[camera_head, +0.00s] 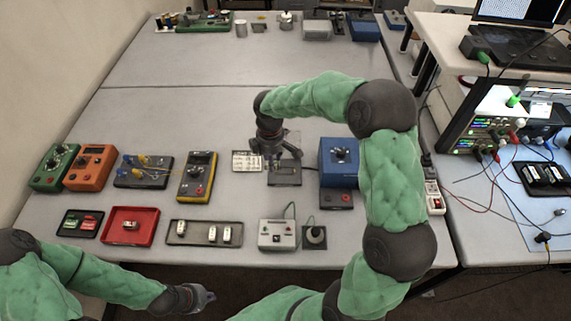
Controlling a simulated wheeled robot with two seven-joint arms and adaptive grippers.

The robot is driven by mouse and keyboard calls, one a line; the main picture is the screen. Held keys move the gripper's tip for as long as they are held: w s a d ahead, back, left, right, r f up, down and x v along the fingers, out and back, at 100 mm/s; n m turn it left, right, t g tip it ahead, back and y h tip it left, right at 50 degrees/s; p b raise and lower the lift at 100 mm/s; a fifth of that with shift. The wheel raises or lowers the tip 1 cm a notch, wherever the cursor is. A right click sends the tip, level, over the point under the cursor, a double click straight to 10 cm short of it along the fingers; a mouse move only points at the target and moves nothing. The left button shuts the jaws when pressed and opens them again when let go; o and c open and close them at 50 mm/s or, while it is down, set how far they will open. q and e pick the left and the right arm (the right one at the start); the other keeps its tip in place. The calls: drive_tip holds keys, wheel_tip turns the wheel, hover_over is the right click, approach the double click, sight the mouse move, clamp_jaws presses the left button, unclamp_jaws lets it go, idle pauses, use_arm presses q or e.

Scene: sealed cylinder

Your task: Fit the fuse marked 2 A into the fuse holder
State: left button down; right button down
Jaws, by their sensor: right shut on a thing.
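My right gripper (273,158) points down over the dark, flat fuse holder (287,180), near its left part. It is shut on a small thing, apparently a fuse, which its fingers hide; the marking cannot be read. I cannot tell whether that thing touches the holder. A clear panel seems to stand at the holder's back. White fuses lie in a grey tray (184,240) at the front; their marks are too small to read. Another labelled piece (131,225) lies in the red tray (112,235). My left gripper (205,297) is off the table's front edge, its fingers too small to judge.
A white label card (246,162) lies left of the holder, and a blue box (338,170) stands close right. A yellow meter (197,177), a grey box (277,234) with a cable and a dark knob unit (314,237) are nearby. The table behind the holder is mostly clear.

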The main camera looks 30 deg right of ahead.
hover_over(285, 169)
wheel_tip(285, 169, down, 7)
drive_tip(key=shift+s+a+r+b, duration=0.15)
drive_tip(key=shift+b, duration=0.15)
wheel_tip(285, 169, down, 4)
drive_tip(key=shift+r, duration=0.25)
drive_tip(key=shift+f+b, duration=0.25)
drive_tip(key=shift+b, duration=0.15)
drive_tip(key=c, duration=0.9)
unclamp_jaws()
drive_tip(key=shift+c, duration=0.2)
